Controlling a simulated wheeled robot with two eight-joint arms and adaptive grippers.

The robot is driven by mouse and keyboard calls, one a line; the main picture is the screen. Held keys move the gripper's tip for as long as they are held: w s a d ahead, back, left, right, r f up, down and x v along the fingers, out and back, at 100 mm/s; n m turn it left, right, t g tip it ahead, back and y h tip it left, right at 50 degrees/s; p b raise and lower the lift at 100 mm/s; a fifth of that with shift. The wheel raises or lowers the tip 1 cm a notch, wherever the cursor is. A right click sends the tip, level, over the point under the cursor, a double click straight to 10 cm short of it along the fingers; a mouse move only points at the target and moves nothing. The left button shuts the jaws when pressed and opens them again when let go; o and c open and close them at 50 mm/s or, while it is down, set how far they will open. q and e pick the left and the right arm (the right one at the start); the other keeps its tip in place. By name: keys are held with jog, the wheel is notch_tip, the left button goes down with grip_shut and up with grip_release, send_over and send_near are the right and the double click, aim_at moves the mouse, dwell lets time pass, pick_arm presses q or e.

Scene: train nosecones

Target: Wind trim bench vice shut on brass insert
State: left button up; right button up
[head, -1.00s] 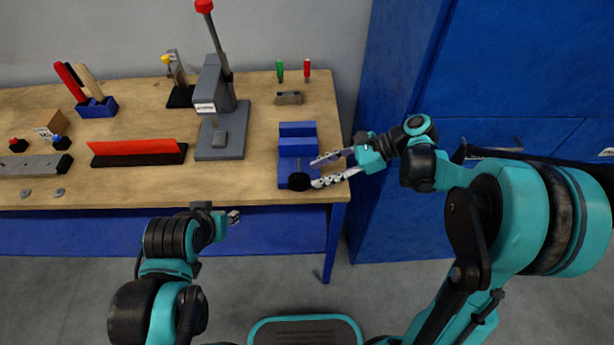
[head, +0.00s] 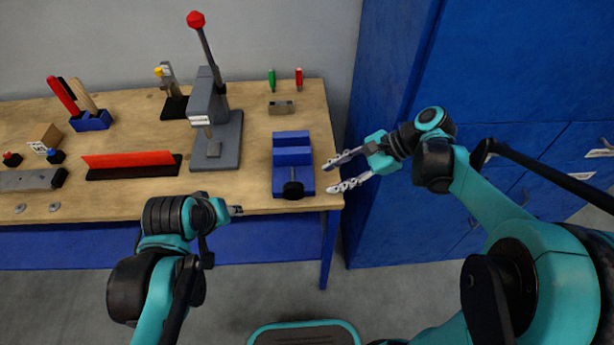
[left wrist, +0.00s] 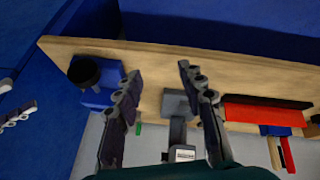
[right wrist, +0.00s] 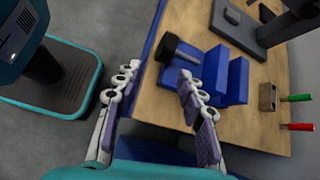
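The blue bench vice (head: 292,178) stands at the right front of the bench, with two raised blue jaws and a round black knob (head: 293,190) at its front. The vice also shows in the right wrist view (right wrist: 238,78) and left wrist view (left wrist: 103,95). I cannot make out a brass insert between the jaws. My right gripper (head: 340,176) is open and empty, just right of the vice and apart from the knob; its spread fingers show in the right wrist view (right wrist: 157,75). My left gripper (left wrist: 160,75) is open and empty near the bench's front edge, left of the vice.
A grey press (head: 215,140) with a red-knobbed lever stands left of the vice. A small drilled block (head: 281,107) and green and red-handled tools sit behind it. A red strip (head: 128,158) lies further left. A blue cabinet (head: 400,215) is close on the right.

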pick_arm(q)
jog(key=w+d+r+n+g+h+p, duration=0.2)
jog(key=w+d+r+n+g+p, duration=0.1)
jog(key=w+d+r+n+p, duration=0.25)
jog(key=n+g+h+p, duration=0.2)
jog(key=n+g, duration=0.1)
jog(key=n, duration=0.6)
send_near(292, 185)
notch_tip(292, 185, down, 2)
jog(key=shift+d+f, duration=0.3)
jog(key=shift+d, duration=0.45)
jog(key=shift+d+f, duration=0.15)
jog(key=shift+f, duration=0.2)
jog(key=b+x, duration=0.2)
jog(key=x, duration=0.5)
jog(key=shift+b, duration=0.3)
pick_arm(e)
jog(key=s+d+r+n+t+h, duration=0.3)
jog(key=s+d+n+t+h, duration=0.3)
jog(key=n, duration=0.9)
jog(key=s+d+h, duration=0.1)
jog(key=s+h, duration=0.2)
jog(key=s, duration=0.1)
jog(key=shift+d+r+n, duration=0.2)
jog(key=shift+r+n, duration=0.1)
jog(key=shift+n, duration=0.1)
jog(key=shift+s, duration=0.1)
pick_arm(q)
grip_shut()
